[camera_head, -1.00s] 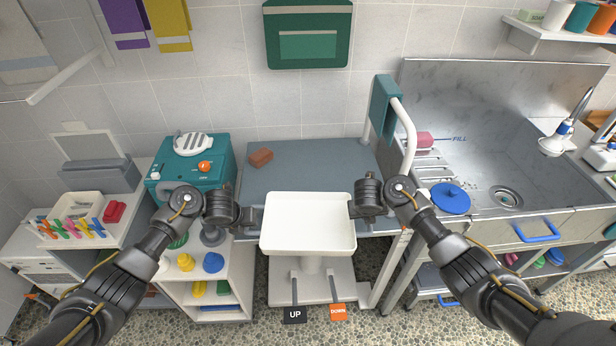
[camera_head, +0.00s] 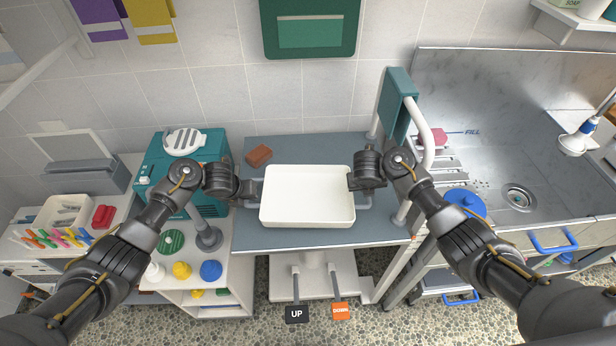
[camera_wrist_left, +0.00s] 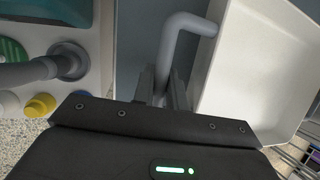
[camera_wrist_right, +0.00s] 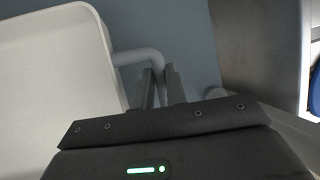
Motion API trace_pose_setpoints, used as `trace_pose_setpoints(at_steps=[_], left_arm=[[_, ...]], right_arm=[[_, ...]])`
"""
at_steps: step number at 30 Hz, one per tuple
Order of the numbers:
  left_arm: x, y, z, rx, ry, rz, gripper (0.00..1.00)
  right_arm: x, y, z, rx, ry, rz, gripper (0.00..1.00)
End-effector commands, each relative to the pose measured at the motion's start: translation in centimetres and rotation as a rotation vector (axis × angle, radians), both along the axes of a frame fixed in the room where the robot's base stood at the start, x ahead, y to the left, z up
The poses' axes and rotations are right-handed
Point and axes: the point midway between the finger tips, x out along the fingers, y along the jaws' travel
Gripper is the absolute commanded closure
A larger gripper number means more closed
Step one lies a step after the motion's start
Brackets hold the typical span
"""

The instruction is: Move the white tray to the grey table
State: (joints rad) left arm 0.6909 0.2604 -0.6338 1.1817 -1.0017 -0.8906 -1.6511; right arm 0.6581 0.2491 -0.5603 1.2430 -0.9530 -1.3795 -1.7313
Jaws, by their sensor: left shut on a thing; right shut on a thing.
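The white tray (camera_head: 307,197) is empty and level, and in the head view it shows over the grey table (camera_head: 262,238). I cannot tell whether its underside touches the table. My left gripper (camera_head: 256,194) is shut on the grey handle at the tray's left side; that handle shows in the left wrist view (camera_wrist_left: 183,28). My right gripper (camera_head: 358,186) is shut on the handle at the tray's right side, seen in the right wrist view (camera_wrist_right: 140,58). The tray's white wall also shows in the left wrist view (camera_wrist_left: 212,75) and the right wrist view (camera_wrist_right: 100,50).
A brown brick-like block (camera_head: 259,155) lies on the table behind the tray. A teal machine (camera_head: 185,160) stands to the left. A white rail (camera_head: 420,130) with a teal pad (camera_head: 396,105) stands at the table's right. UP (camera_head: 296,314) and DOWN (camera_head: 341,311) pedals are in front below.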

Motion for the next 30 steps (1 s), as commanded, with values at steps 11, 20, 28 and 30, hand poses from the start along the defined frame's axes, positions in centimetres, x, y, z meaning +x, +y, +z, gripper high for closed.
trace_pose_setpoints(at_steps=[11, 20, 28, 30], left_arm=[[0.1, 0.0, 0.9, -0.001, -0.002, 0.001, 1.0], [0.1, 0.0, 0.2, -0.001, -0.002, 0.001, 1.0], [0.1, 0.0, -1.5, -0.001, -0.002, 0.001, 1.0], [0.1, 0.0, -2.0, -0.001, -0.002, 0.001, 1.0]], right_arm=[[0.0, 0.0, 0.9, -0.001, -0.001, -0.001, 1.0], [0.0, 0.0, 0.2, -0.001, -0.001, -0.001, 1.0], [0.0, 0.0, -1.5, -0.001, -0.001, -0.001, 1.0], [0.1, 0.0, -2.1, -0.001, -0.001, -0.001, 1.0]])
